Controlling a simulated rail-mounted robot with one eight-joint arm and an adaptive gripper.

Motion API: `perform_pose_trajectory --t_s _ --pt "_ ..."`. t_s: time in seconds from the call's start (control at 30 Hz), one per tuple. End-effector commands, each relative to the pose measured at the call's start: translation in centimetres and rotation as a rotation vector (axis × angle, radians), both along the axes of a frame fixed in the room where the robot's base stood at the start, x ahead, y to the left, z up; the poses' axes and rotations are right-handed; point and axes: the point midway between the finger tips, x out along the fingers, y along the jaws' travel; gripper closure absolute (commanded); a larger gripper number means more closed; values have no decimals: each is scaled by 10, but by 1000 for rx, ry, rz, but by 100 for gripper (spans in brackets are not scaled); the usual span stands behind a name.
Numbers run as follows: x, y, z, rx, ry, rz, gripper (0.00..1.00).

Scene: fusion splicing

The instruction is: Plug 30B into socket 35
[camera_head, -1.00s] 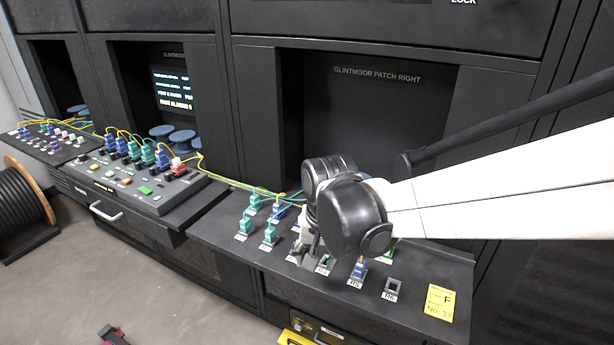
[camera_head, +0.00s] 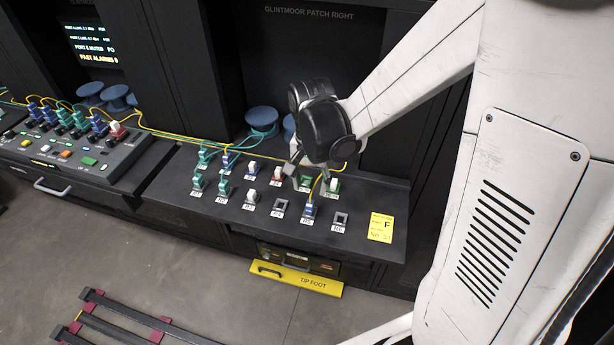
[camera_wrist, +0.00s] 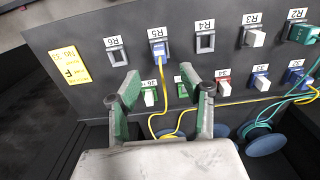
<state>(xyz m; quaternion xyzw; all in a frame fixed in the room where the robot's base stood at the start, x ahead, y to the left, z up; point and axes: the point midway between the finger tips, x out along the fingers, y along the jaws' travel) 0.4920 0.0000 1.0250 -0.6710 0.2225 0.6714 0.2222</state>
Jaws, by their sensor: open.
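A blue plug (camera_head: 310,209) with a yellow cable sits in socket R5 in the front row; it also shows in the wrist view (camera_wrist: 158,50). I cannot read a 30B tag on any plug. My gripper (camera_wrist: 160,76) is open and empty, with its two green-padded fingers spread. In the wrist view the blue plug lies beyond the fingertips, between their lines. In the head view my gripper (camera_head: 308,174) hangs over the back row. Socket 35 (camera_head: 305,182) there shows green and is partly hidden by my fingers.
Socket R4 (camera_head: 279,207) and socket R6 (camera_head: 340,220) are empty. A red and white piece (camera_head: 277,175) is at 34 and a green and white one (camera_head: 333,187) at 36. The yellow cable (camera_wrist: 178,112) runs between my fingers. A yellow label (camera_head: 380,227) lies at the right.

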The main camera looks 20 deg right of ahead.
Motion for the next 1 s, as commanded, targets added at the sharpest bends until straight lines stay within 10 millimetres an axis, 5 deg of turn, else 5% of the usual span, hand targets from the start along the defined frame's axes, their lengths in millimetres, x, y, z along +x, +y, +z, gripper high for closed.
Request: perform_pose_trajectory --t_s 0.37,1.0 --pt "0 0 -10 -1 -1 1 59" --pt "0 0 -82 -1 -1 1 59"
